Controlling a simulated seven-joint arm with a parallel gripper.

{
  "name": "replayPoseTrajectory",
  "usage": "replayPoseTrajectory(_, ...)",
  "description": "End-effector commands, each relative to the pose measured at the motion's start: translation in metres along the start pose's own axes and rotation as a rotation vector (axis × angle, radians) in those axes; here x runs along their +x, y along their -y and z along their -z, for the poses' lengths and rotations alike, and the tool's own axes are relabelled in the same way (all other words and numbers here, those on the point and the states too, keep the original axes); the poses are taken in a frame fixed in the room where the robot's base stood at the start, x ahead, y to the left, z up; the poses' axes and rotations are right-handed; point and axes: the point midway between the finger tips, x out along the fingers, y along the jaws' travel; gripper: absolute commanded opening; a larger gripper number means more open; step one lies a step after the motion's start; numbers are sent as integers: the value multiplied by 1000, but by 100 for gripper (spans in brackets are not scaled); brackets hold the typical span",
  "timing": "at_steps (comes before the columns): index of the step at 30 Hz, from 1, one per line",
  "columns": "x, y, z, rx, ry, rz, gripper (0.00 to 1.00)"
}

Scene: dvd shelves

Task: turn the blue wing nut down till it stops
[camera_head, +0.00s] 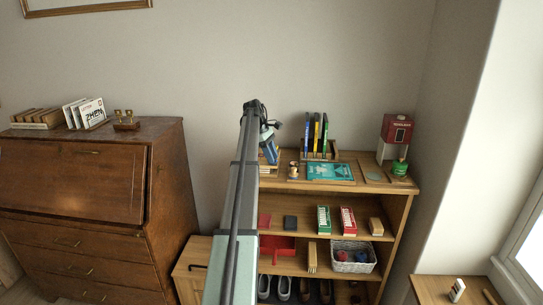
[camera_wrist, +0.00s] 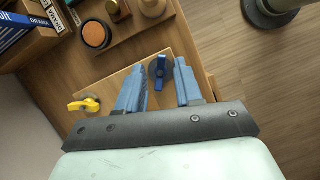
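The blue wing nut (camera_wrist: 160,68) sits on a grey disc on a light wooden board (camera_wrist: 112,88) in the wrist view. My gripper (camera_wrist: 161,66) is open, with one blue finger on each side of the wing nut. A gap shows between the nut and the left finger; I cannot tell whether the right finger touches it. A yellow wing nut (camera_wrist: 84,104) sits on the same board, left of the fingers. In the head view my arm hides the wing nuts.
A round orange-topped piece (camera_wrist: 96,34) and brass-coloured pieces (camera_wrist: 152,6) stand on a board beyond the fingers. Books (camera_wrist: 22,30) are at upper left. In the head view, a teal case (camera_head: 330,171) lies on the shelf top (camera_head: 290,184), and a red-and-white machine (camera_head: 396,133) stands right.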

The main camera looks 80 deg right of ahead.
Motion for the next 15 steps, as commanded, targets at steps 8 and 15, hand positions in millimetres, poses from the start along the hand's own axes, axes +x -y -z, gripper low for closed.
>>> replayPoseTrajectory(8, 1, 4, -1, -240, 1, -100, 35)
replayPoseTrajectory(15, -40, 4, -1, -241, 0, -102, 35)
